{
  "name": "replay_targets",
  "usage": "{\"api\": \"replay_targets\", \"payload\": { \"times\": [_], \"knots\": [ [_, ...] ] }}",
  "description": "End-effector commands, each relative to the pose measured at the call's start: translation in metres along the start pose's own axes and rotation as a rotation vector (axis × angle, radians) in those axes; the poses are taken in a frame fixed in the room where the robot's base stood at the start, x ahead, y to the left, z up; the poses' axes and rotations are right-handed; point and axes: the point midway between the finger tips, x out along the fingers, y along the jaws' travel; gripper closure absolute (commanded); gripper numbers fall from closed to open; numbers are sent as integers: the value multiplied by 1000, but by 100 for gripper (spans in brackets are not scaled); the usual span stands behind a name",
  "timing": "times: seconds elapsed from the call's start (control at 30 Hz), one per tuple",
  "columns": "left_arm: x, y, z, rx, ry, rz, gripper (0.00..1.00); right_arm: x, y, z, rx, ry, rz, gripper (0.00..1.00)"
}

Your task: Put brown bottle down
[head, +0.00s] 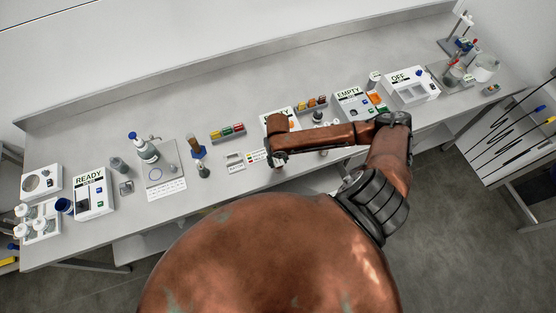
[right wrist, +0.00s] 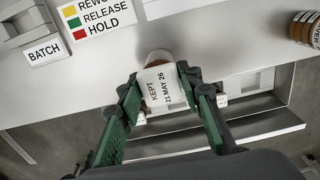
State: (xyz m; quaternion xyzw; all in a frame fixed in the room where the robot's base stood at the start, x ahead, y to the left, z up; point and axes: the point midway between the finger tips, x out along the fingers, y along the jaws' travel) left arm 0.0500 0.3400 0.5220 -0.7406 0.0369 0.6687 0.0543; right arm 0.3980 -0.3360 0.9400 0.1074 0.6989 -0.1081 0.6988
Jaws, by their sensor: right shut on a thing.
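The brown bottle (right wrist: 158,86) is between the green fingers of my right gripper (right wrist: 157,94) in the right wrist view. It bears a white label reading "KEPT 21 MAY 26", and a little brown shows around it. The fingers are shut on it from both sides. It is at the front edge of the grey bench (right wrist: 105,82); I cannot tell whether its base touches the top. In the head view my right gripper (head: 274,160) is over the bench's front edge, and the bottle is mostly hidden there. My left gripper is not in view.
A sign with yellow, green and red marks (right wrist: 98,14) and a "BATCH" holder (right wrist: 42,52) lie left of the bottle. Another brown bottle (right wrist: 305,29) stands to the right. In the head view, a "READY" box (head: 92,193) and an "OFF" box (head: 411,87) stand farther along.

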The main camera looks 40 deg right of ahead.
Motion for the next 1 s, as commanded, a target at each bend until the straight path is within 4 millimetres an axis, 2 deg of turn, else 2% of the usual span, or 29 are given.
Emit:
{"api": "replay_targets", "payload": {
  "times": [0.2, 0.23, 0.47, 0.77, 0.87, 1.0],
  "knots": [
    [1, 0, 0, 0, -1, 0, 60, 2, 0, 0, 0, 0, -1, 95],
    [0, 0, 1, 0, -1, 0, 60, 2, 0, 0, 0, 0, -1, 66],
    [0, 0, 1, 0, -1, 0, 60, 2, 0, 0, 0, 0, 0, 50],
    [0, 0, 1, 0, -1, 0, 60, 0, 0, 0, 0, 0, 0, 49],
    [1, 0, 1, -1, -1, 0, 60, -7, 0, 1, 0, -3, 1, 49],
    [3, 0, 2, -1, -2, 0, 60, -30, 0, 2, -2, -5, 0, 49]
  ]
}}
